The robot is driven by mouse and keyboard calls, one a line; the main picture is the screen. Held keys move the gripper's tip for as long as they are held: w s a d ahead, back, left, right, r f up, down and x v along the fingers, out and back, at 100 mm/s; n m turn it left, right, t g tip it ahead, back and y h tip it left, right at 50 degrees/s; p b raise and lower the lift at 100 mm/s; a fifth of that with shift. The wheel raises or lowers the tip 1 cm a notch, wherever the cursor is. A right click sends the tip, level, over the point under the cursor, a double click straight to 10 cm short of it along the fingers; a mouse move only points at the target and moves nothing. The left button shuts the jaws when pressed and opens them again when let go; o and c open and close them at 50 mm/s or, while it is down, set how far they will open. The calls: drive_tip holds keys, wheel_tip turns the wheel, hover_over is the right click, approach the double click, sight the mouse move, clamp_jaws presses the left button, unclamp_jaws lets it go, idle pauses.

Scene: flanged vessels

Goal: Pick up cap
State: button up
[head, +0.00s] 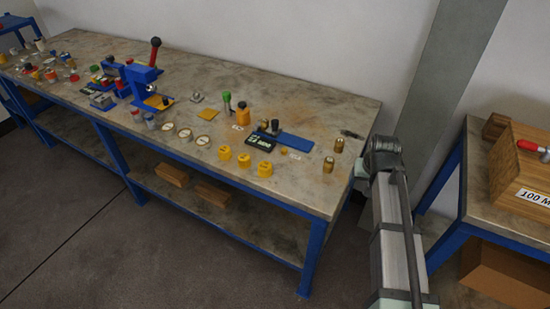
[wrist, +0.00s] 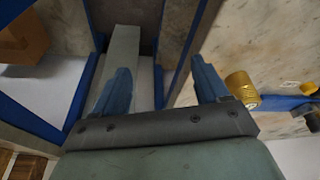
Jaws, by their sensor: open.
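Several cap-like pieces stand on the long workbench (head: 215,75); I cannot tell which one is the task's cap. Three yellow knobbed pieces, one of them here (head: 264,169), stand near its front edge. Two small brass pieces, one farther back (head: 339,145) and one nearer (head: 328,165), stand at its right end. In the wrist view a ridged brass cylinder (wrist: 242,88) shows just right of my gripper's right finger, outside the jaws. My gripper (wrist: 160,84) is open with nothing between its blue fingers. In the head view my gripper cannot be made out clearly.
A blue press (head: 140,82) and a dark device with a blue plate (head: 296,141) stand on the bench. Several white-faced round pieces (head: 185,134) lie near the middle. A second bench at right holds a wooden box (head: 520,175). The bench's front right corner is fairly clear.

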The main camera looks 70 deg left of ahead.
drive_tip(key=s+a+r+n, duration=0.1)
drive_tip(key=s+a+r, duration=0.1)
drive_tip(key=s+a, duration=0.3)
drive_tip(key=s+a+r+n+y, duration=0.1)
drive_tip(key=s+a+r, duration=0.2)
drive_tip(key=s, duration=0.4)
drive_tip(key=s+a+r+n, duration=0.1)
drive_tip(key=s+a+r, duration=0.1)
drive_tip(key=s+a, duration=0.3)
drive_tip(key=n+g, duration=0.1)
drive_tip(key=n, duration=0.1)
approach(244, 157)
drive_tip(key=shift+y, duration=0.3)
drive_tip(key=x, duration=0.8)
drive_tip(key=shift+d+f, duration=0.1)
drive_tip(key=shift+f, duration=0.25)
drive_tip(key=shift+c, duration=0.3)
drive_tip(key=c, duration=1.1)
